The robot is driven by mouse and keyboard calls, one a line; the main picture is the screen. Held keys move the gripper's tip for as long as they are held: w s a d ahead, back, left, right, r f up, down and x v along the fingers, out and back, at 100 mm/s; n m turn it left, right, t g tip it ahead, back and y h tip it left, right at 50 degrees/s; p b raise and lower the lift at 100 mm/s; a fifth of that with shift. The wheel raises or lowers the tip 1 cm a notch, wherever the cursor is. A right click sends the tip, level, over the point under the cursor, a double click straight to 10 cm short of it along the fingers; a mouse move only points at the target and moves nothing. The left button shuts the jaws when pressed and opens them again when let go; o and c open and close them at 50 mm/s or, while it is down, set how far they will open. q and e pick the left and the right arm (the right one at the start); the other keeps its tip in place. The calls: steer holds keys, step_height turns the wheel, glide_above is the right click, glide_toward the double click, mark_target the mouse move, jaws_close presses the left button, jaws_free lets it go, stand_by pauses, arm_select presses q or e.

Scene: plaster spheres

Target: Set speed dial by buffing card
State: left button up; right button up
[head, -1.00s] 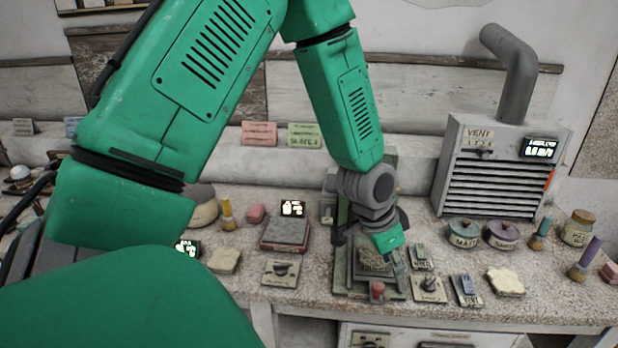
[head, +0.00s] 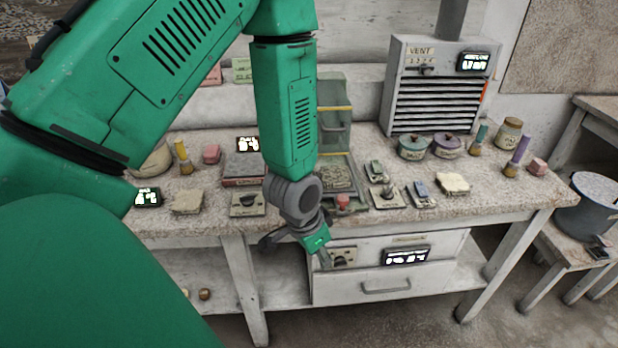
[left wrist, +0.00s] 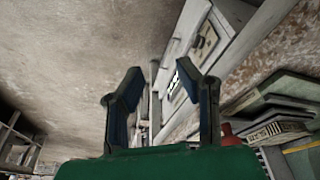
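My left gripper (head: 322,256) is open and empty, in front of the bench's front edge, by the drawer unit. Its two fingers are spread in the left wrist view (left wrist: 160,80). A dial plate (head: 343,257) is on the drawer unit's front, just right of the gripper; it also shows beyond the fingers in the left wrist view (left wrist: 204,42). Other dial plates sit on the bench top, one at left (head: 248,204) and one at right (head: 388,197). Their labels are too small to read. A green card (head: 242,70) and a partly hidden pink card (head: 212,76) stand at the back.
A lit display (head: 405,256) is right of the drawer dial. A grey vent box (head: 440,85) stands at the back. Open floor lies in front of the bench.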

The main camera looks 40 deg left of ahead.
arm_select(q)
steer(key=shift+s+d+f+b, duration=0.2)
steer(key=shift+s+f+b, duration=0.05)
steer(key=shift+s+f, duration=0.7)
steer(key=shift+s+d+f+b, duration=0.25)
steer(key=shift+s+f, duration=0.45)
steer(key=shift+f, duration=0.4)
